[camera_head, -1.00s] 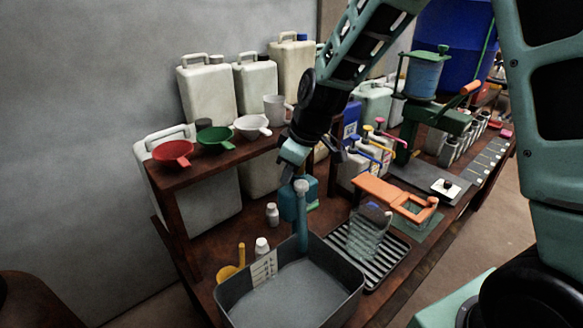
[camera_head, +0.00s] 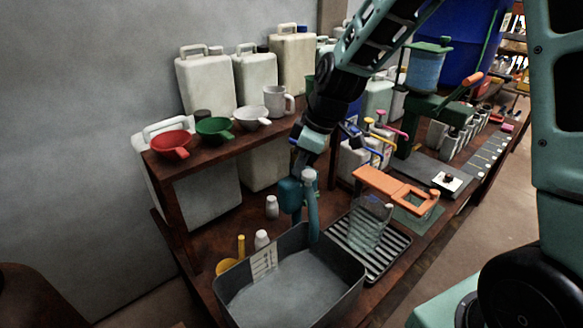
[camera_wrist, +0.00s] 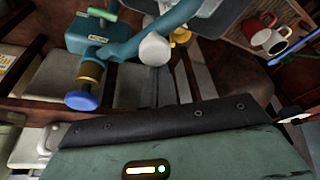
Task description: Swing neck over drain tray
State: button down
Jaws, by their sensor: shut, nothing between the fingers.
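In the wrist view the dark fingers (camera_wrist: 163,88) are just below the pale knob (camera_wrist: 155,48), beside the teal neck (camera_wrist: 120,50).
The grey basin (camera_head: 232,285) fills the bench front. White bottles (camera_head: 272,207) stand behind the basin. A shelf carries red (camera_head: 172,143), green and white funnels. A blue knob (camera_wrist: 80,100) shows in the wrist view.

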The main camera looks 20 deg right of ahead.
jog(key=w+d+n+g+p, duration=0.4)
jog(key=d+n, duration=1)
jog(key=d, duration=0.2)
jog(key=shift+d+n+p, duration=0.25)
jog(key=shift+n+p, duration=0.05)
jog(key=shift+w+d, duration=0.1)
jog(key=shift+w, duration=0.05)
